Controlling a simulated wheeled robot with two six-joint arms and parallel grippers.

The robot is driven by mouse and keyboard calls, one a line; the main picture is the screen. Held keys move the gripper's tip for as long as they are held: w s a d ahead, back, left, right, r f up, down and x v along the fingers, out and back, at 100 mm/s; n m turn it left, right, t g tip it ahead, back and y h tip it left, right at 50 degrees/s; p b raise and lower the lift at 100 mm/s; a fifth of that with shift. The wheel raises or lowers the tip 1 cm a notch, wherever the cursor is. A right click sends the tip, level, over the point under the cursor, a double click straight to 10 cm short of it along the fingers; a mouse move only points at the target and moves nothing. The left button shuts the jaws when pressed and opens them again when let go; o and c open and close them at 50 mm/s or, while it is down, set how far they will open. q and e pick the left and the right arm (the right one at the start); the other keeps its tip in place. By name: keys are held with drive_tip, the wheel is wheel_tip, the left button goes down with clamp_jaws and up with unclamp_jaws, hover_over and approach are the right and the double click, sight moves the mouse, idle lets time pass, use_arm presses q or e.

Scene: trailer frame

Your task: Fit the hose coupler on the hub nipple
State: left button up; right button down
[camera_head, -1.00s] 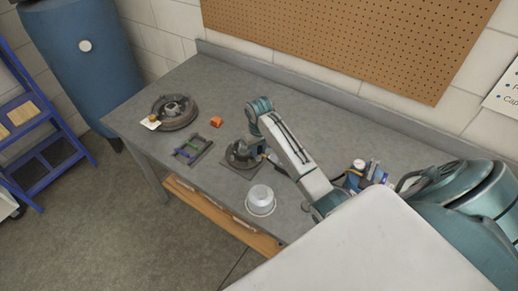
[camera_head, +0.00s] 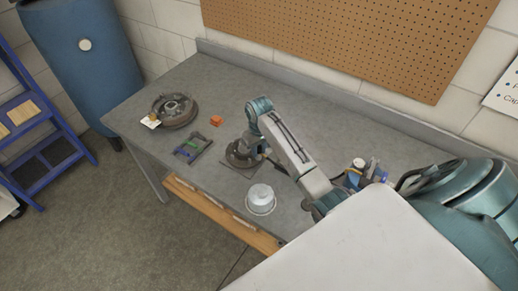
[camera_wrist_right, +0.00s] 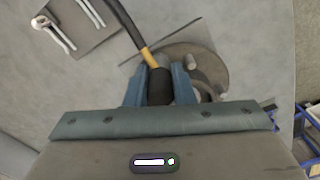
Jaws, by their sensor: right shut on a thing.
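My right gripper (camera_wrist_right: 158,84) is shut on the hose coupler (camera_wrist_right: 160,88), a dark cylinder with a yellow collar and a black hose leading up out of the wrist view. The hub (camera_wrist_right: 213,62) is a brown round disc with studs, lying on a dark square plate. In the head view the right gripper (camera_head: 252,140) points down over the hub (camera_head: 241,157). The nipple is hidden, and I cannot tell whether the coupler touches it. My left gripper is out of view.
A grey metal cup (camera_head: 261,199) stands near the bench's front edge. A tool tray (camera_head: 193,147), an orange block (camera_head: 216,120) and a brake drum (camera_head: 174,111) lie to the left. Small items (camera_head: 357,172) stand right of my arm. The bench's back middle is clear.

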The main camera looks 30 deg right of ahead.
drive_tip(key=shift+f, duration=0.1)
drive_tip(key=c, duration=0.7)
unclamp_jaws()
drive_tip(key=shift+c, duration=0.2)
drive_tip(key=shift+r, duration=3.55)
